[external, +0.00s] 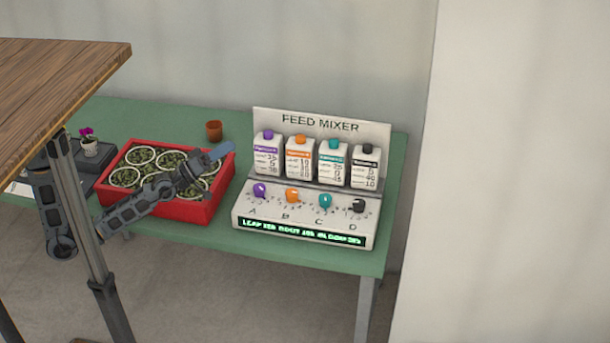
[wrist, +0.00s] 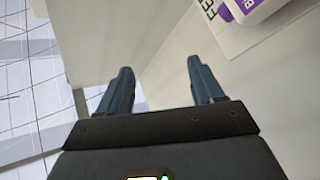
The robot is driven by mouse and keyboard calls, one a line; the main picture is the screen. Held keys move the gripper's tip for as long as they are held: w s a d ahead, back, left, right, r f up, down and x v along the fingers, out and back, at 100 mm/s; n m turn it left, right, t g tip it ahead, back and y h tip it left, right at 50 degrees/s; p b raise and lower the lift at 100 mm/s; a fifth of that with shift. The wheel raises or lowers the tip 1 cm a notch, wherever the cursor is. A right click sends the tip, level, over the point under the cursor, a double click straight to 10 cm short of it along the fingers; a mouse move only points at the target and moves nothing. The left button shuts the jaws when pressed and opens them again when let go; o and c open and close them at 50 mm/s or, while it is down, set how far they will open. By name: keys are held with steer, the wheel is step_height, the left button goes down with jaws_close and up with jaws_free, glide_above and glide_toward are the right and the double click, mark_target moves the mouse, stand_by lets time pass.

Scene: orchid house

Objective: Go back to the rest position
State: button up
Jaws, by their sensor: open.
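My gripper (external: 216,154) is in front of and above the red crate in the external view, left of the feed mixer. In the wrist view its two fingers (wrist: 158,88) are spread apart with nothing between them. The feed mixer (external: 308,209) stands on the green table with four-colour knobs along its front: purple, orange, teal and black. A corner of its panel and a purple-labelled bottle (wrist: 247,8) show at the top right of the wrist view.
The red crate (external: 183,210) holds several round pots of plants on the green table (external: 225,236). A small terracotta pot (external: 214,131) and a potted pink flower (external: 90,147) stand nearby. A wooden tabletop (external: 55,80) fills the near left. A pale wall (external: 520,170) is at the right.

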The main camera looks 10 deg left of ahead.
steer(key=s+a+r+n+t+y+p, duration=0.1)
steer(key=a+r+n+t+y, duration=0.3)
steer(key=a, duration=0.8)
steer(key=s+a+n+t+y, duration=0.1)
steer(key=a+n+t+y, duration=0.35)
steer(key=a, duration=0.85)
steer(key=s+a+f+m+g+y+p, duration=0.2)
steer(key=s+a+f+g+y+p, duration=0.1)
steer(key=a, duration=0.5)
steer(key=s+a+f+m+g+y+p, duration=0.3)
steer(key=s+a+y+p, duration=0.3)
steer(key=s+a, duration=0.2)
steer(key=s+f+g, duration=0.1)
steer(key=s, duration=0.1)
steer(key=shift+s+a+y, duration=0.15)
steer(key=shift+s+y, duration=0.15)
steer(key=shift+y, duration=0.05)
steer(key=shift+m, duration=0.25)
